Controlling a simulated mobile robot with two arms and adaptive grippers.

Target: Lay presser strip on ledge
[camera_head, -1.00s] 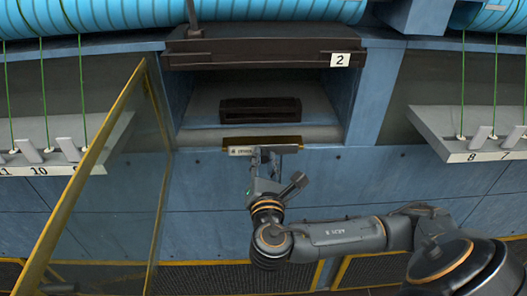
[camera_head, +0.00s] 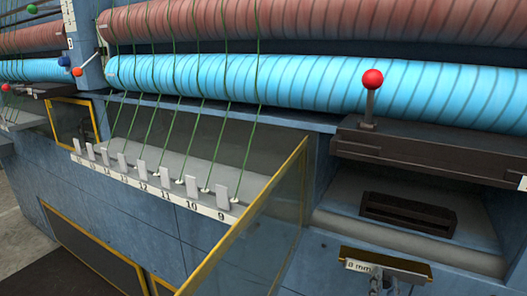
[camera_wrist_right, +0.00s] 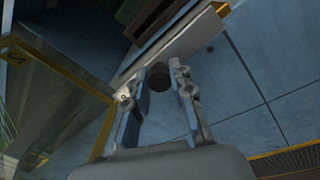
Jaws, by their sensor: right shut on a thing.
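The presser strip (camera_head: 385,262) is a dark bar with a brassy edge and a white "8 mm" label, at the lower right of the head view. It is just in front of and below the grey ledge (camera_head: 470,258) of an open bay; I cannot tell if they touch. My right gripper (camera_head: 384,282) is shut on the strip and partly cut off by the lower edge. In the right wrist view, a dark round knob (camera_wrist_right: 158,77) shows between the fingers, with the pale strip (camera_wrist_right: 180,45) beyond. My left gripper is not in view.
A dark slotted block (camera_head: 408,214) sits inside the bay under a dark bar (camera_head: 430,150) with a red-knobbed lever (camera_head: 371,95). A yellow-framed clear panel (camera_head: 255,230) stands open left of the bay. A numbered shelf (camera_head: 150,188) with green cords lies farther left.

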